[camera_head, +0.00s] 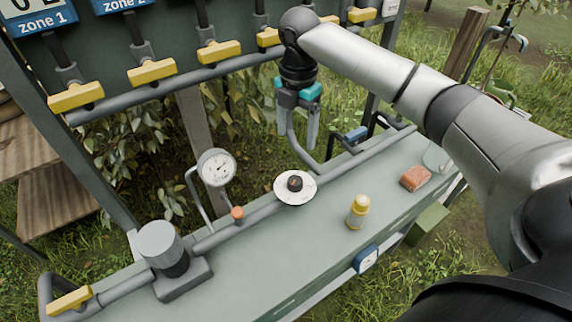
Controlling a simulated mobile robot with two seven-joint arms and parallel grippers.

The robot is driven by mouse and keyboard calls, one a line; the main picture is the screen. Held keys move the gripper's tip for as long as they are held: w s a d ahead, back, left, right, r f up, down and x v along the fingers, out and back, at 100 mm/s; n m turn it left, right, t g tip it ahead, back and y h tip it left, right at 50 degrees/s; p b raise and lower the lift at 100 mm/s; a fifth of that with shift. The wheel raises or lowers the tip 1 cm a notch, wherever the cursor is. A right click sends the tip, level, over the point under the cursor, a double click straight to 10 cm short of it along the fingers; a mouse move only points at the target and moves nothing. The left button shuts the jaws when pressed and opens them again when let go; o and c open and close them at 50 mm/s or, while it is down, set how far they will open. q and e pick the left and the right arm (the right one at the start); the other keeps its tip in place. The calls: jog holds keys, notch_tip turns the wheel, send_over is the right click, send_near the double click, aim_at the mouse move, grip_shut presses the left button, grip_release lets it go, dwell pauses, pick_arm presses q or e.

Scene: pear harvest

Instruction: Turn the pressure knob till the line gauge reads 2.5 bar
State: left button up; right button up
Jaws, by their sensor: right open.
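The pressure knob (295,184) is a small dark knob on a round white dial (285,195), set on the grey pipe along the green bench. The line gauge (217,167) is a round white-faced dial on a thin bent tube, left of the knob; its reading is too small to tell. My right gripper (298,143) hangs pointing down, above and behind the knob and apart from it. Its two grey fingers are open with nothing visible between them. My left gripper is not in view.
Yellow valve handles (152,71) line the upper pipe on the panel. A grey cylinder filter (163,246) stands on the bench at left. A yellow-capped bottle (358,213) and an orange-brown block (415,178) stand at right. The bench between knob and bottle is clear.

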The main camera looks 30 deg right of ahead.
jog(key=b, duration=0.1)
send_over(296, 180)
notch_tip(296, 180, down, 6)
notch_tip(296, 180, down, 8)
jog(key=shift+a+f+b, duration=0.1)
jog(key=shift+f+b, duration=0.05)
jog(key=shift+b, duration=0.85)
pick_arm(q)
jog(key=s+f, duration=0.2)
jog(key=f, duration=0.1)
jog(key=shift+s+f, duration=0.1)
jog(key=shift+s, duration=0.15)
pick_arm(e)
jog(key=shift+f, duration=0.35)
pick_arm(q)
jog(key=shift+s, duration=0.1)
pick_arm(e)
jog(key=shift+c, duration=0.3)
jog(key=c, duration=0.4)
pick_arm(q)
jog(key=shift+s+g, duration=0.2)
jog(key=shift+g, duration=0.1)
pick_arm(e)
grip_shut()
